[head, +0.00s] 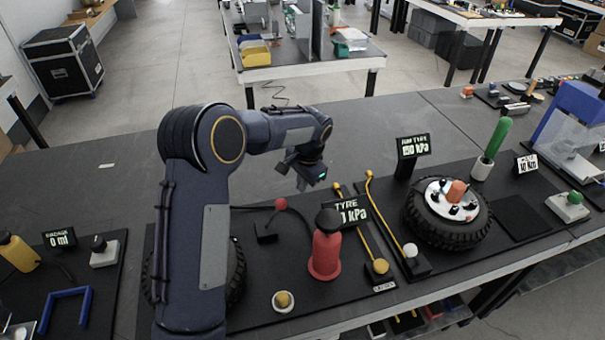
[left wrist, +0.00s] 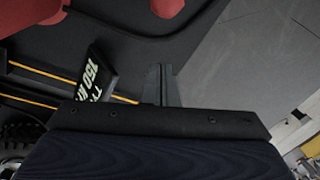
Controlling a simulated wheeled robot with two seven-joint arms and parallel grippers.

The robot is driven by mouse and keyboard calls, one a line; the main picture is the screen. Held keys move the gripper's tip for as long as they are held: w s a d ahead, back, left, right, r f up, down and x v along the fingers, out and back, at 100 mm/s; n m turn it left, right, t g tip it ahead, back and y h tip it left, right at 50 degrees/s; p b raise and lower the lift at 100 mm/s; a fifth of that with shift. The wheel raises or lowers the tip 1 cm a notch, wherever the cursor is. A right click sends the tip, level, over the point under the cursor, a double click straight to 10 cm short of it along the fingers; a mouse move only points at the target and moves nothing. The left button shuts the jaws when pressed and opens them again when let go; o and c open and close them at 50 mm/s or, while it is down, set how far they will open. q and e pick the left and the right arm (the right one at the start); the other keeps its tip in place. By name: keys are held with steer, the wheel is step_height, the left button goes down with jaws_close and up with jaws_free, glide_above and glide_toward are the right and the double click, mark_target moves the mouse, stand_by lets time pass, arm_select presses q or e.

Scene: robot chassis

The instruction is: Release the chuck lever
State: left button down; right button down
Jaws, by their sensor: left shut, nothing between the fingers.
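My left gripper (head: 308,181) hangs above the dark mat, behind the red pump-shaped body. In the left wrist view its fingers (left wrist: 162,86) are together with nothing between them. A red ball (head: 281,204) stands above a small black block (head: 265,232) at the end of a black hose, left of and nearer than the gripper; I cannot tell for sure whether this is the chuck lever. A tyre (head: 238,270) is mostly hidden by my left arm. The tyre gauge sign (head: 352,212) stands beside the pump body (head: 325,252); the sign also shows in the left wrist view (left wrist: 97,72). My right gripper is out of view.
A green-handled tool (head: 495,140) stands beyond. The grey table (head: 375,125) behind the mat is clear.

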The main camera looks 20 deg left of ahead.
mark_target(274, 214)
arm_select(q)
steer(key=s+a+f+p, duration=0.2)
steer(key=s+f, duration=0.1)
steer(key=shift+a, duration=0.1)
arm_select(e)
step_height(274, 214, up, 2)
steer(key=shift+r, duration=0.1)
arm_select(q)
steer(key=shift+s+a+r, duration=0.1)
steer(key=shift+s, duration=0.05)
stand_by(0.3)
